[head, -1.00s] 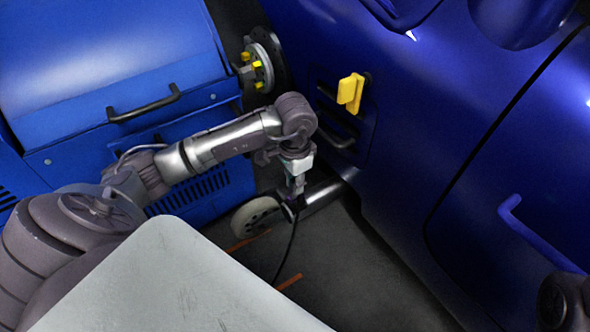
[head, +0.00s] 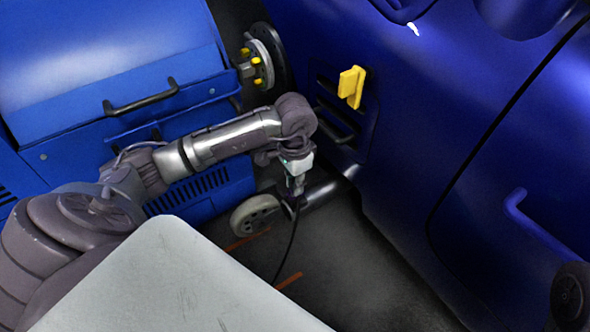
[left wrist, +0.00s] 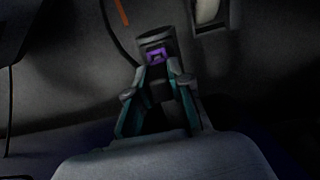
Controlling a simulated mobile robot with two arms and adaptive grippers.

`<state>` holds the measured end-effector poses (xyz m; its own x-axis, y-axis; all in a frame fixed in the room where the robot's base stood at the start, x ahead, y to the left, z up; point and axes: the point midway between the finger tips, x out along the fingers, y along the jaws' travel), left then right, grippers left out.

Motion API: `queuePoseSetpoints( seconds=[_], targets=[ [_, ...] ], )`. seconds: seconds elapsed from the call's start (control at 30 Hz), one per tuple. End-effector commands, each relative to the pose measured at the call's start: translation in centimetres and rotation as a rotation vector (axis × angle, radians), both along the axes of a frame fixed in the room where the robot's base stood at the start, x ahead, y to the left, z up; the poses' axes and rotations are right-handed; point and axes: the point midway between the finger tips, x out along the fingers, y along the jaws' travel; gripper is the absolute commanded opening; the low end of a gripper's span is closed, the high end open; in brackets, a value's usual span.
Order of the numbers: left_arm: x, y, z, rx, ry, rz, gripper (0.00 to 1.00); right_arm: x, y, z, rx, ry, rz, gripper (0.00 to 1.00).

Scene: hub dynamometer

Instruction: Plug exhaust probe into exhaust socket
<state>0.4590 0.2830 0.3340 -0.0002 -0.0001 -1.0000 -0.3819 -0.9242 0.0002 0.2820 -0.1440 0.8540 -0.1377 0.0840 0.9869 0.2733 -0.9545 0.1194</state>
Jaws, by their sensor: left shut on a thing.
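My left gripper (head: 296,190) points down beside the blue vehicle and is shut on the exhaust probe. In the left wrist view the probe (left wrist: 156,40) is a dark cylinder with a purple square mark, between the teal-edged fingers (left wrist: 156,75). A thin black cable (head: 290,250) hangs below the gripper to the floor. A grey pipe (head: 328,192) runs out low from under the vehicle, close behind the gripper. I cannot make out the exhaust socket's opening, nor tell whether the probe touches the pipe. My right gripper is not in view.
A blue dynamometer cabinet (head: 120,60) stands left, with a hub (head: 260,62) carrying yellow studs. The blue vehicle's side (head: 440,110), with a yellow handle (head: 352,87), bounds the right. A small wheel (head: 254,215) is left of the pipe. The dark floor (head: 350,270) in front is clear.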

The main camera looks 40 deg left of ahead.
Motion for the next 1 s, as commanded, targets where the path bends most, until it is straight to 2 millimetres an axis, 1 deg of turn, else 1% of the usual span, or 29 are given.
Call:
queuePoseSetpoints(
  seconds=[0.1, 0.13, 0.3, 0.57, 0.67, 0.77, 1.0],
  targets=[
    [0.0, 0.0, 0.0, 0.0, 0.0, 0.0, 0.0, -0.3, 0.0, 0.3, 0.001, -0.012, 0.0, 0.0],
    [0.0, 0.0, 0.0, 0.0, 0.0, 0.0, 0.21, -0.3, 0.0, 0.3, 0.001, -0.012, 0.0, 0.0],
    [0.0, 0.0, 0.0, 0.0, 0.0, 0.0, 0.49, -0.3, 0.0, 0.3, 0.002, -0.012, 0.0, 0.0],
    [0.0, 0.0, 0.0, 0.0, 0.0, 0.0, 0.49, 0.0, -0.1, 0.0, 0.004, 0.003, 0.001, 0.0],
    [0.1, 0.0, 0.5, 0.0, -0.002, -0.001, 0.49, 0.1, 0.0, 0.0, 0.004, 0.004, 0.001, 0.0],
    [0.1, 0.0, 1.8, 0.001, -0.005, -0.002, 0.49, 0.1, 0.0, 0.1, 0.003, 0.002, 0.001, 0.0],
    [0.1, 0.0, 5.8, 0.001, -0.005, 0.0, 0.49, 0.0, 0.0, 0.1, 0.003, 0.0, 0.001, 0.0]
  ],
)
